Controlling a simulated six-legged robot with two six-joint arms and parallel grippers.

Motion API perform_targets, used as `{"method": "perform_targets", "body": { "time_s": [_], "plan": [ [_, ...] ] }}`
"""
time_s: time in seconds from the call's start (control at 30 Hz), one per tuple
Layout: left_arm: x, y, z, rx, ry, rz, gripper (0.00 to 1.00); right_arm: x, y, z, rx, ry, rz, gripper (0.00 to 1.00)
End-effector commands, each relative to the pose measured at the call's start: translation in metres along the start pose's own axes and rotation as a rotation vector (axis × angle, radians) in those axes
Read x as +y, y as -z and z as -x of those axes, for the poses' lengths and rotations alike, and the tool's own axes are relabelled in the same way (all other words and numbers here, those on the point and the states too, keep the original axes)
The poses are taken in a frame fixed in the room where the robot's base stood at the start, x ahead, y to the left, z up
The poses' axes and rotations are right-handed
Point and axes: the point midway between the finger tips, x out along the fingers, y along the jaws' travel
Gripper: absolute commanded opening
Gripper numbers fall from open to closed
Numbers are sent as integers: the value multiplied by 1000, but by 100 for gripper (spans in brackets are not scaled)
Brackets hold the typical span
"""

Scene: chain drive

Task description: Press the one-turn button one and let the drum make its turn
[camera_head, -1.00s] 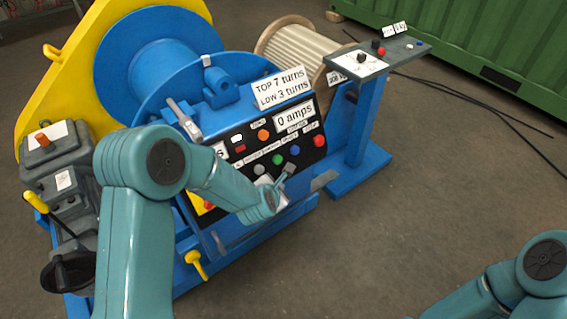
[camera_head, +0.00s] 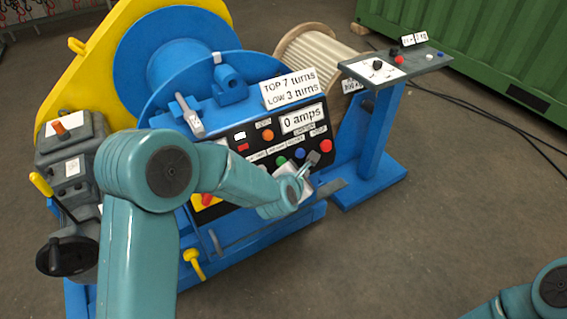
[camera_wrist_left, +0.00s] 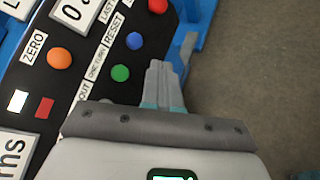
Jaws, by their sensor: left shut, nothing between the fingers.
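The black control panel (camera_head: 242,134) carries a row of coloured buttons. The green button (camera_wrist_left: 120,73) sits beside the ONE TURN label (camera_wrist_left: 97,63) in the left wrist view; the green button also shows in the head view (camera_head: 281,161). The blue button (camera_wrist_left: 134,41) is by the RESET label. My left gripper (camera_head: 308,164) is shut and empty at the panel's lower right edge. In the left wrist view its fingertips (camera_wrist_left: 160,68) lie just right of the green and blue buttons; contact cannot be told. The blue drum (camera_head: 172,65) stands behind. My right gripper is out of view.
A red button (camera_head: 325,146) is close to my left gripper. A blue pedestal (camera_head: 372,130) with a small control plate stands right. Open floor lies at the lower right.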

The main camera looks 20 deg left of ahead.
Motion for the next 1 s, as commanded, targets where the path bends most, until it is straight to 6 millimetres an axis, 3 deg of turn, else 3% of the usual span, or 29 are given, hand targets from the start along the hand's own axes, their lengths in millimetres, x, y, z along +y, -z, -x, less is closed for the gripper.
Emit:
{"method": "perform_targets", "body": {
  "time_s": [0.23,0.57,0.7,1.0],
  "plan": [
    [5,6,-9,2,-2,3,0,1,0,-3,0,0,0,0],
    [27,30,-42,3,-3,3,0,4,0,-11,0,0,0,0],
    [33,39,-55,1,-3,3,0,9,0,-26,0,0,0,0],
    [42,43,-62,1,-2,2,0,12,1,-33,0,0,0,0]
  ]
}}
